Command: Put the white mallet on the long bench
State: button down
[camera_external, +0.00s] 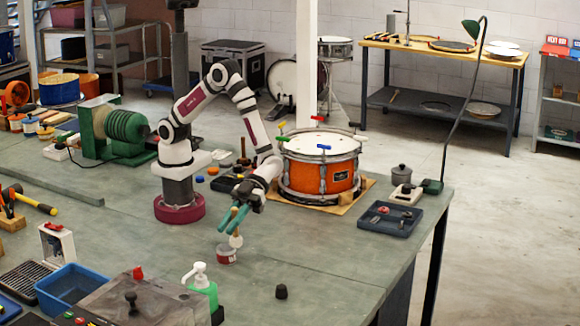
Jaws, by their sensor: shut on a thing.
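My gripper (229,228) points down, with its teal fingers close together in front of the drum. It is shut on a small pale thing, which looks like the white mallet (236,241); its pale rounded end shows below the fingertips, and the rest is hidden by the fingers. A small red-and-white tub (226,257) stands just below it; I cannot tell whether the two touch. The long grey-green bench (330,245) carries my arm's base and spreads around the tub.
An orange drum (318,176) with coloured pieces around its rim stands on a board behind the gripper. A dark tray (390,222) is at right. The bench's right front is mostly clear.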

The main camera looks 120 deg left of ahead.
jog(key=w+a+f, duration=0.1)
jog(key=w+f, duration=0.1)
jog(key=w+a+f, duration=0.2)
jog(key=f, duration=0.1)
jog(key=w+a+f, duration=0.1)
jog(key=w+f, duration=0.2)
jog(key=shift+a+f, duration=0.15)
jog(key=shift+a, duration=0.25)
jog(key=shift+f, duration=0.4)
jog(key=shift+f, duration=0.15)
